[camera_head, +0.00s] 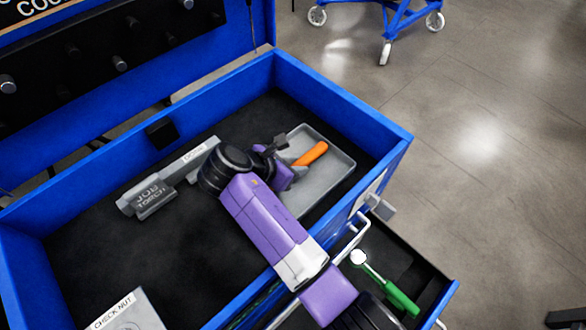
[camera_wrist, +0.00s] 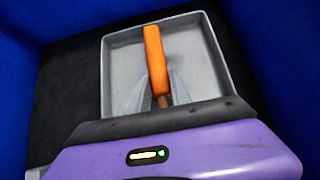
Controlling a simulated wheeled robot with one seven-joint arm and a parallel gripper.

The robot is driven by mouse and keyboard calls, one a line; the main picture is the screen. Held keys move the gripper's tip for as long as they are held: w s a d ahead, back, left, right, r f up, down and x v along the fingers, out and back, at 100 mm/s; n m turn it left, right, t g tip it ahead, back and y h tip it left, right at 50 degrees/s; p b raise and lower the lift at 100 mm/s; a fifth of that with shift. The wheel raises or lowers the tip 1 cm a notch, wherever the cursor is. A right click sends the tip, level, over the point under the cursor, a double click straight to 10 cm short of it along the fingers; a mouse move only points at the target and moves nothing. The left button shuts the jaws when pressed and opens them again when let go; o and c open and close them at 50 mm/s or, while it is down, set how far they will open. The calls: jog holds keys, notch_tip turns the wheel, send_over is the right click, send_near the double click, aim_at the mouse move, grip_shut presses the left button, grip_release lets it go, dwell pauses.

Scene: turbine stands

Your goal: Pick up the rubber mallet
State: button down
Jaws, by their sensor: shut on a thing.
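The rubber mallet shows as an orange handle (camera_head: 311,153) over the grey tray (camera_head: 344,171) in the open top drawer. In the wrist view its orange handle (camera_wrist: 154,58) points away from me, with a short brown shaft at its near end. Its head is hidden behind my gripper. My gripper (camera_wrist: 160,92) is shut on the mallet, with one grey finger on each side of the shaft. In the head view my gripper (camera_head: 284,160) is at the tray's left side and mostly hidden by my wrist. I cannot tell whether the mallet touches the tray.
A grey holder labelled torch (camera_head: 155,197) lies left of my wrist. Blue drawer walls (camera_head: 340,100) surround the tray. A lower open drawer holds a green-handled tool (camera_head: 400,298). A blue wheeled stand (camera_head: 405,18) is behind.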

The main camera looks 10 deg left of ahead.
notch_tip(320, 180, up, 19)
jog(key=p, duration=0.1)
dwell(0.3)
jog(key=c, duration=2)
grip_release()
grip_shut()
jog(key=shift+f, duration=0.1)
